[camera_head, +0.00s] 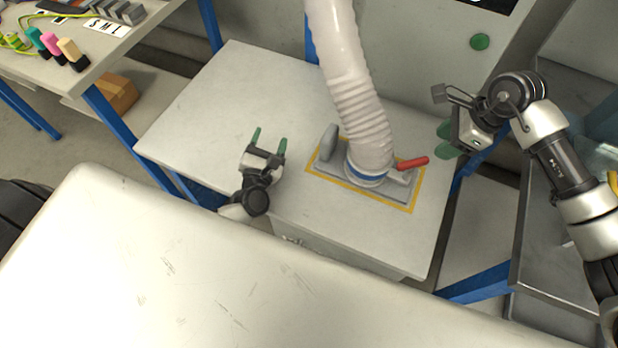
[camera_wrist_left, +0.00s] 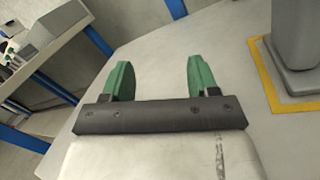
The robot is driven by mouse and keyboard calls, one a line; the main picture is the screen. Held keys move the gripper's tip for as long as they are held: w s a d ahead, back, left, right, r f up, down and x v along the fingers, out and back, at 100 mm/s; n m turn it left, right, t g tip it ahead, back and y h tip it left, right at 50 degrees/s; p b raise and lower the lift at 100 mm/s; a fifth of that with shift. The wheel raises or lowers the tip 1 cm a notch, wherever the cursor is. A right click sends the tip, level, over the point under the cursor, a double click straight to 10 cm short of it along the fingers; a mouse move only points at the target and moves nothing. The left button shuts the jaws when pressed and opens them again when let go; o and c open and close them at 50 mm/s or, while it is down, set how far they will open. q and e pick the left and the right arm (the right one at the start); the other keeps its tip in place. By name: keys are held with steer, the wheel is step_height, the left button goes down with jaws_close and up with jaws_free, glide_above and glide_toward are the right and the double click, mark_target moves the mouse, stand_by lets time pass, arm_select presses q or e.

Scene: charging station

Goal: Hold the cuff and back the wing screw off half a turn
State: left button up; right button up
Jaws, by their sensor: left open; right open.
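A thick pale ribbed hose (camera_head: 352,85) comes down to a cuff with a blue band (camera_head: 366,180) on a grey plate (camera_head: 345,174). A red handle (camera_head: 412,163) sticks out to the right of the cuff; I cannot make out a separate wing screw. A grey upright block (camera_head: 328,142) stands on the plate left of the hose, and also shows at the right of the left wrist view (camera_wrist_left: 294,45). My left gripper (camera_head: 269,141) is open and empty, left of the plate. My right gripper (camera_head: 444,141) is open and empty, right of the red handle.
A yellow outline (camera_head: 412,208) on the grey tabletop (camera_head: 215,110) frames the plate. A side table at upper left holds coloured plugs (camera_head: 53,43). A green button (camera_head: 480,41) is on the panel behind. A cardboard box (camera_head: 117,94) sits below.

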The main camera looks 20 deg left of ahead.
mark_target(324, 153)
arm_select(q)
steer(key=s+d+h, duration=0.1)
steer(key=d, duration=0.3)
steer(key=s+d+f+n+h, duration=0.1)
steer(key=s+d, duration=0.1)
steer(key=d, duration=0.2)
steer(key=s+d+f+n+h, duration=0.1)
steer(key=s+d+h, duration=0.1)
steer(key=d, duration=0.2)
steer(key=shift+s+d+g, duration=0.1)
steer(key=shift+d+g, duration=0.1)
steer(key=shift+g, duration=0.1)
steer(key=shift+w+d, duration=0.15)
steer(key=shift+w, duration=0.05)
steer(key=w, duration=1)
steer(key=shift+w+d, duration=0.1)
steer(key=shift+d, duration=0.2)
jaws_close()
arm_select(e)
steer(key=shift+o, duration=0.2)
